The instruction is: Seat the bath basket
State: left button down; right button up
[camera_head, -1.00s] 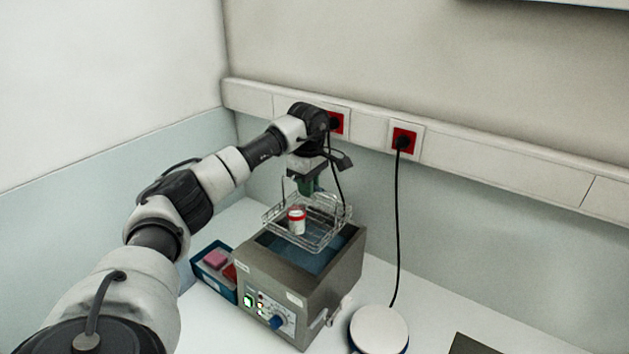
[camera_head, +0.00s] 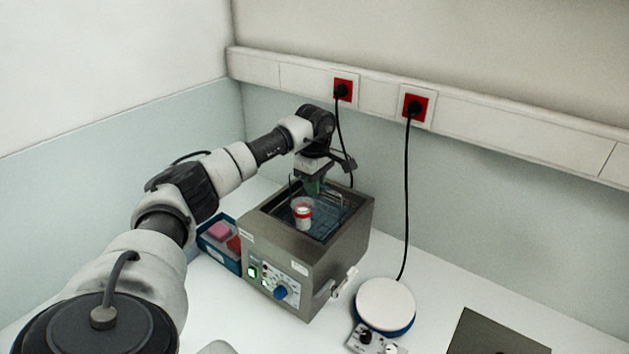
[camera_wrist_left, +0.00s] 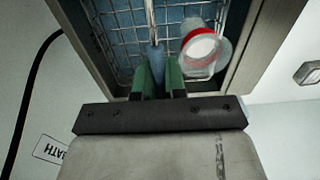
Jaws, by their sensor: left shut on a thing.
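The wire bath basket (camera_head: 328,225) is down inside the opening of the grey water bath (camera_head: 284,252); its mesh also shows in the left wrist view (camera_wrist_left: 119,42). Whether it rests on the bath floor cannot be told. A white cup with a red band (camera_head: 302,213) stands in the basket; it also shows in the left wrist view (camera_wrist_left: 203,50). My left gripper (camera_head: 313,187), with green fingers (camera_wrist_left: 160,78), is shut on the basket's handle (camera_wrist_left: 153,25) above the bath. My right gripper is not in view.
A blue bin (camera_head: 222,252) with pink and red items stands left of the bath. A round white-topped device (camera_head: 385,304) stands right of it, with a dark plate (camera_head: 497,335) further right. Black cords hang from red wall sockets (camera_head: 415,107).

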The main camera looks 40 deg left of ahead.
aim_at(315, 217)
pick_arm(q)
jog(key=shift+f+b, duration=1.7)
jog(key=shift+f, duration=1.65)
jog(key=shift+f+b, duration=0.5)
jog(key=c, duration=0.6)
grip_release()
jog(key=shift+r+p, duration=1.1)
jog(key=shift+r, duration=0.4)
